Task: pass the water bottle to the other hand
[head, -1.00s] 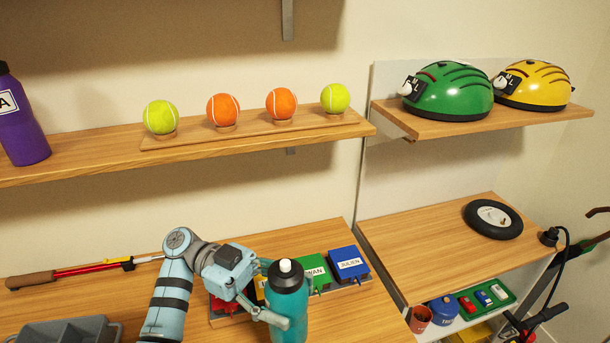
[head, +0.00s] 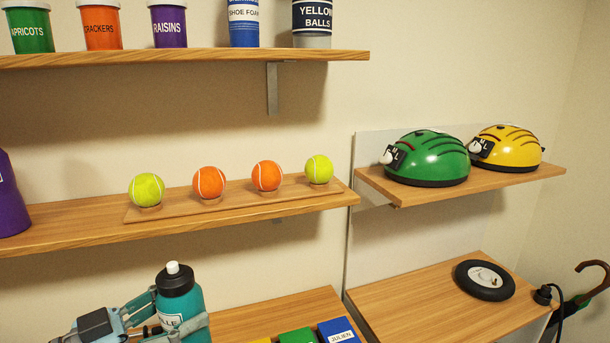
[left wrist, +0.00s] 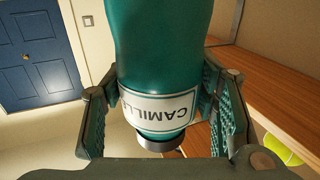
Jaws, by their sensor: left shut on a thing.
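The water bottle is teal with a black cap and a white top, and it stands roughly upright in the air at the lower left of the head view (head: 172,284). Its lower part is cut off by the frame edge. My left gripper (head: 182,326) is shut around its body, with a finger across the front. In the left wrist view the bottle (left wrist: 160,55) fills the middle, with a white label reading "CAMILL", upside down, between the two fingers of my left gripper (left wrist: 165,112). My right gripper shows in neither view.
A wooden shelf (head: 75,222) with tennis balls and a purple bottle (head: 10,200) runs behind the teal bottle. Jars stand on a higher shelf (head: 200,58). Green (head: 427,160) and yellow (head: 508,148) helmets sit at right. A lower wooden surface (head: 245,315) holds coloured boxes.

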